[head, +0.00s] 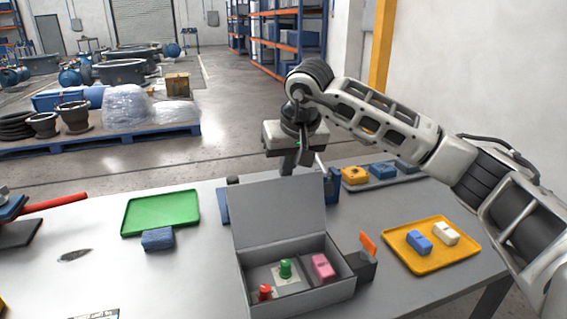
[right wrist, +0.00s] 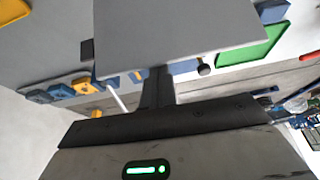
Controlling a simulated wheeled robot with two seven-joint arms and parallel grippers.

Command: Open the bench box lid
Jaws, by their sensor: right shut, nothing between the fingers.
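The grey bench box (head: 300,291) sits at the front middle of the table. Its lid (head: 280,212) stands up steeply at the back of the box, so the inside shows. Inside are a green knob piece (head: 285,268), a red one (head: 265,292) and a pink block (head: 322,267). My right gripper (head: 288,168) is shut and empty, pointing down just above and behind the lid's top edge. In the right wrist view the lid (right wrist: 180,35) lies right before the shut fingers (right wrist: 157,85); I cannot tell whether they touch it. My left gripper is not in view.
A green tray (head: 160,212) and a blue block (head: 158,239) lie left of the box. An orange tag (head: 368,244) on a dark holder stands close by its right side. A yellow tray (head: 430,262) with two blocks lies farther right. The table front left is mostly clear.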

